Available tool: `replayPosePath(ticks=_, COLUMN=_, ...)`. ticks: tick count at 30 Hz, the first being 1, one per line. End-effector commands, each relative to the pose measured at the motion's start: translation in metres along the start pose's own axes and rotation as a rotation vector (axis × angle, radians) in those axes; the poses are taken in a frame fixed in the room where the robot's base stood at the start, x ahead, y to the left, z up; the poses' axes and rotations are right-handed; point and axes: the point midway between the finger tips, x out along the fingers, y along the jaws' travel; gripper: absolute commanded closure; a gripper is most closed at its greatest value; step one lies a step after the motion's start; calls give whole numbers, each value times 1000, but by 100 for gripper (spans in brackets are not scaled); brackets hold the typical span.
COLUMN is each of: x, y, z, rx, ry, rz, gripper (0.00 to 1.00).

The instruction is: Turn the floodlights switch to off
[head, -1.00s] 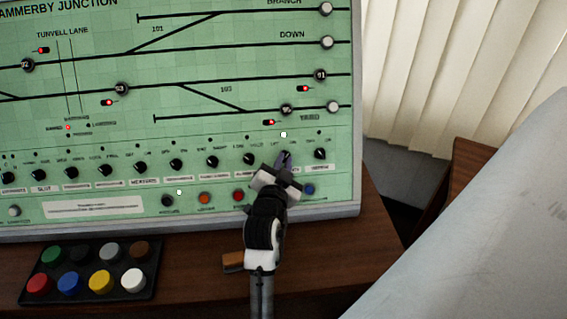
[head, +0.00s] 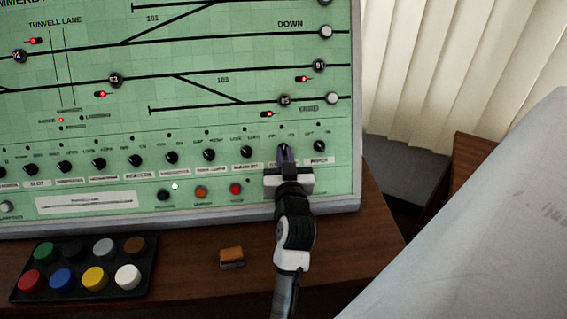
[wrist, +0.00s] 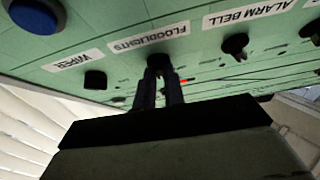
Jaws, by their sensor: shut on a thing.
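The label below is hidden by my gripper. I cannot tell which way the knob points.
The alarm bell knob (head: 246,154) and the rightmost knob (head: 320,146) stand close on either side. Coloured push buttons (head: 236,189) line the panel's bottom. A button tray (head: 140,290) and a small orange-brown block (head: 232,256) are on the wooden desk (head: 195,275).

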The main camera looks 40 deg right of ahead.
Motion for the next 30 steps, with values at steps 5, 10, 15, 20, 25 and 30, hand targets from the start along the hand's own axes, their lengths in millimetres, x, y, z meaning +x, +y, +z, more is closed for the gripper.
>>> replayPosePath(ticks=5, x=0, y=4, z=5, rx=-138, ry=9, rz=-87, gripper=100)
replayPosePath(ticks=10, x=0, y=5, z=2, rx=-269, ry=8, rz=-172, gripper=100)
replayPosePath(ticks=15, x=1, y=7, z=1, rx=-381, ry=5, rz=-244, gripper=100)
replayPosePath(ticks=20, x=1, y=8, z=-1, rx=-464, ry=4, rz=-297, gripper=100)
replayPosePath(ticks=25, x=2, y=8, z=-2, rx=-522, ry=2, rz=-335, gripper=100)
replayPosePath(ticks=30, x=2, y=8, z=-2, rx=-552, ry=1, rz=-355, gripper=100)
